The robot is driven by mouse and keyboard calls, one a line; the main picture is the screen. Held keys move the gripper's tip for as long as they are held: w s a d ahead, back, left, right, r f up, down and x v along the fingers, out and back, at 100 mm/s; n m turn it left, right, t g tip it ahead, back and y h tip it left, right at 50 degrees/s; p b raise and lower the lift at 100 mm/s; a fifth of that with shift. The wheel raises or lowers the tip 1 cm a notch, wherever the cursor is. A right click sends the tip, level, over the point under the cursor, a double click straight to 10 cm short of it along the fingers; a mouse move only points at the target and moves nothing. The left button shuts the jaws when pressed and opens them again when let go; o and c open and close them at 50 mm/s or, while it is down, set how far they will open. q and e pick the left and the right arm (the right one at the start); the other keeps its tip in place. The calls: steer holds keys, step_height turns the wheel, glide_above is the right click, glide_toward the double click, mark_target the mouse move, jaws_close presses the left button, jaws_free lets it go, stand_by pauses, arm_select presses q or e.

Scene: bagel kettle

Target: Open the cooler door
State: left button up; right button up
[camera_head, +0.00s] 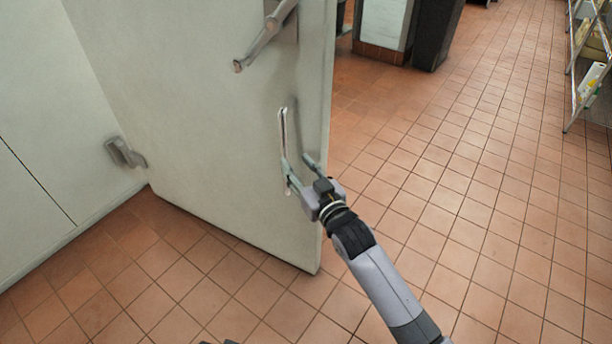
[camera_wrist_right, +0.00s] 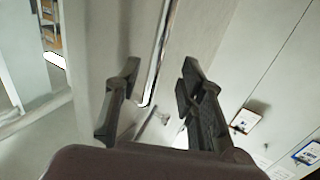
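The cooler door (camera_head: 200,110) is a large pale panel in the head view. Its right edge stands free, with tiled floor visible beyond it. An upright metal handle (camera_head: 284,135) is on the door near that edge. My right gripper (camera_head: 301,172) is at the handle's lower end. In the right wrist view, the handle bar (camera_wrist_right: 160,50) runs between the spread fingers of my right gripper (camera_wrist_right: 158,80), with a gap on each side. My left gripper cannot be made out; only small dark bits show at the bottom edge of the head view.
A metal latch lever (camera_head: 262,42) juts from the door above the handle. A metal hinge-like fitting (camera_head: 125,153) is at the left corner beside the wall (camera_head: 40,130). A dark bin (camera_head: 437,32) and a shelf rack (camera_head: 590,60) stand farther off. The tiled floor (camera_head: 480,200) at right is clear.

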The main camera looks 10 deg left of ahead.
steer(key=shift+v, duration=1.85)
steer(key=shift+c, duration=0.2)
